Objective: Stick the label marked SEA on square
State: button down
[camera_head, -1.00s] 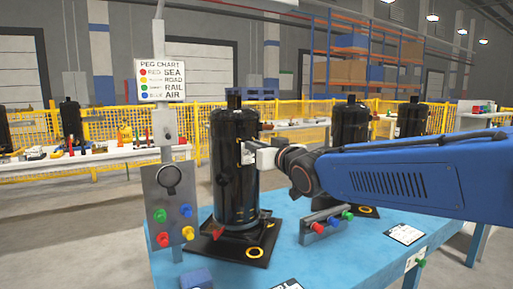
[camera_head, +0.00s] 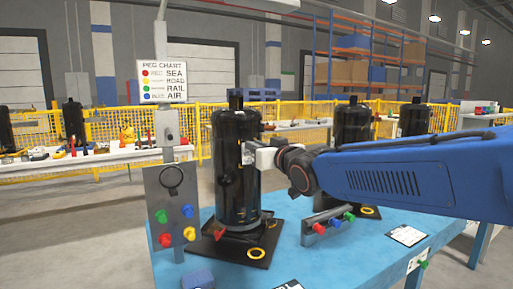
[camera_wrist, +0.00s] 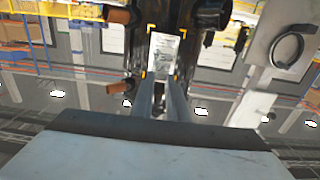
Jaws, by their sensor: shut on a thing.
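The black compressor (camera_head: 236,185) stands upright on a dark base plate on the blue table. My gripper (camera_head: 254,151) is at its upper right side, fingers pointing at the body. In the wrist view my gripper (camera_wrist: 165,92) is shut on a pale label (camera_wrist: 165,50), seen past the fingertips. The label lies within the square's yellow corner marks (camera_wrist: 181,30) on the dark body. Its print is too blurred to read. I cannot tell whether it touches the surface. Copper-coloured stubs (camera_wrist: 117,88) stick out beside the square.
A peg chart (camera_head: 162,81) on a post lists SEA, ROAD, RAIL and AIR. A grey panel (camera_head: 160,205) below holds coloured pegs. Flat printed sheets (camera_head: 406,235) lie on the blue table (camera_head: 345,262).

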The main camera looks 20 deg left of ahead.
jog(key=c, duration=1.6)
grip_release()
jog(key=shift+c, duration=0.2)
jog(key=v, duration=1.7)
jog(key=d+f+m+h, duration=0.3)
jog(key=d+f+h, duration=0.35)
jog(key=d, duration=0.75)
jog(key=d+f+m+h, duration=0.35)
jog(key=d+f, duration=0.65)
jog(key=d, duration=0.4)
jog(key=s+d+f+m+g+h, duration=0.1)
jog(key=s+d+f+g+h, duration=0.1)
jog(key=s+d+f, duration=0.5)
jog(key=s+d+f+m+g+h, duration=0.1)
jog(key=s+d+f+g, duration=0.3)
jog(key=s+d+f, duration=0.4)
jog(key=s+m, duration=0.1)
jog(key=s, duration=0.3)
jog(key=shift+s+f+g+h, duration=0.2)
jog(key=shift+s+g+h, duration=0.15)
jog(key=shift+g+h, duration=0.05)
